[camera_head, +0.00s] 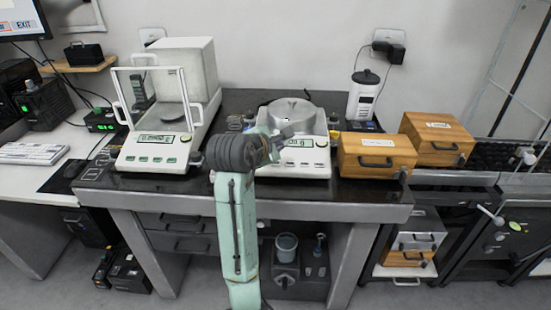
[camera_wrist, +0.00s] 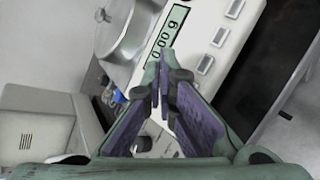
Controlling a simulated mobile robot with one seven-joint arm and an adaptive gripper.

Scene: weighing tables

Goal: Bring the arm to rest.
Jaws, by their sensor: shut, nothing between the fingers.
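My arm (camera_head: 237,230) reaches up from the bottom of the head view and bends at a dark joint over the front of the weighing table (camera_head: 300,210). My gripper (camera_wrist: 170,105) shows in the wrist view with its fingertips together and nothing between them. In the head view the gripper (camera_head: 283,143) is small and partly hidden, in front of the right balance (camera_head: 310,170). That balance also fills the upper middle of the wrist view (camera_wrist: 195,20), with its round metal pan and a display that reads 0.00 g.
The left balance (camera_head: 155,150) has a glass-fronted draft shield. Two wooden boxes (camera_head: 376,162) (camera_head: 436,138) stand to the right. A white device (camera_head: 363,95) stands at the back. A keyboard (camera_head: 32,153) lies on the left desk. The table's front left strip is clear.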

